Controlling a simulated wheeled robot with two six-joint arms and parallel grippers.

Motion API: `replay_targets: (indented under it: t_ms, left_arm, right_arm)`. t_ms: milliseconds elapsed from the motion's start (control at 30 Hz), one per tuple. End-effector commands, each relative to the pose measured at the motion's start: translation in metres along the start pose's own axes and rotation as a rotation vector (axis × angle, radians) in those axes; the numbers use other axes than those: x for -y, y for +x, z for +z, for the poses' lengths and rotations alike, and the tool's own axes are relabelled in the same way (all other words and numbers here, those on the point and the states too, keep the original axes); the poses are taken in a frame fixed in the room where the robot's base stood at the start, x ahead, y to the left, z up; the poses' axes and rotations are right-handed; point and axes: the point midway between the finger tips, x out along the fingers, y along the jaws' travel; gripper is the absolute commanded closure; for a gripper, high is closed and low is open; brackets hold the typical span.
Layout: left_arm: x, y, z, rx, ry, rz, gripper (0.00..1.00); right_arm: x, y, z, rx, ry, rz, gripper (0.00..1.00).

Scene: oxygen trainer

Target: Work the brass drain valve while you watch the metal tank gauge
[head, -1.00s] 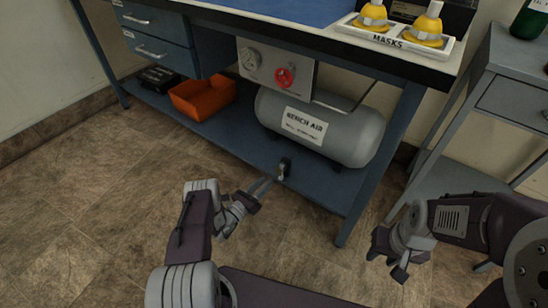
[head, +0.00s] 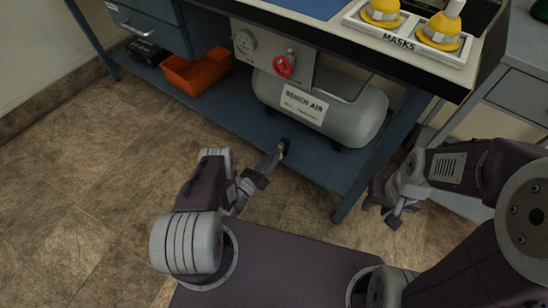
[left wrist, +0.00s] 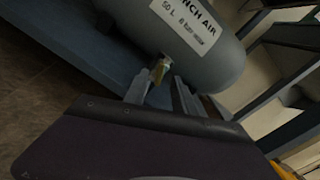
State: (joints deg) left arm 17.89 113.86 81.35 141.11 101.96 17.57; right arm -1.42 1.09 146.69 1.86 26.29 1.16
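The grey tank (head: 335,112), labelled BENCH AIR, lies on the bench's lower shelf. The small brass drain valve (left wrist: 160,72) is low at the tank in the left wrist view. My left gripper (head: 274,156) reaches in over the shelf edge at the valve. In the left wrist view its two fingers (left wrist: 163,90) are apart, with the valve at their tips; I cannot tell whether they touch it. The metal gauge (head: 245,42) is a round dial on the panel above the tank; its needle is too small to read. My right gripper (head: 384,205) is open and empty, right of the bench leg.
A red handwheel (head: 283,67) sits on the panel right of the gauge. An orange bin (head: 196,72) stands on the shelf (head: 225,108) to the left. A MASKS tray (head: 405,40) is on the bench top. A grey side table (head: 520,85) stands at the right.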

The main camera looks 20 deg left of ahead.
Motion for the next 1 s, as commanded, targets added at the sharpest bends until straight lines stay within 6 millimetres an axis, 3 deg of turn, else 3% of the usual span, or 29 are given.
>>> replay_targets:
  t_ms: [33, 200, 467, 600, 833, 1000]
  left_arm:
    - [0.0, 0.009, -0.004, 0.001, 0.001, -0.005, 0.68]
    - [0.0, 0.027, -0.001, 0.001, 0.0, -0.001, 0.68]
    - [0.0, 0.029, 0.0, 0.0, -0.001, 0.001, 0.68]
    - [0.0, 0.029, 0.0, 0.0, -0.001, 0.001, 1.0]
    - [0.001, 0.029, 0.002, 0.0, 0.043, 0.001, 1.0]
    - [0.003, 0.028, 0.002, -0.001, 0.288, 0.001, 1.0]
  right_arm:
    - [0.0, 0.009, 0.001, 0.0, 0.0, 0.0, 0.64]
    - [0.0, 0.014, 0.001, 0.0, 0.0, 0.0, 0.64]
    - [0.0, 0.013, 0.001, 0.0, 0.0, 0.0, 0.64]
    - [0.0, 0.013, 0.001, 0.0, 0.0, 0.0, 0.64]
    - [0.0, 0.01, 0.001, 0.0, 0.0, 0.0, 0.64]
    - [0.0, -0.001, 0.0, 0.0, 0.0, 0.0, 0.64]
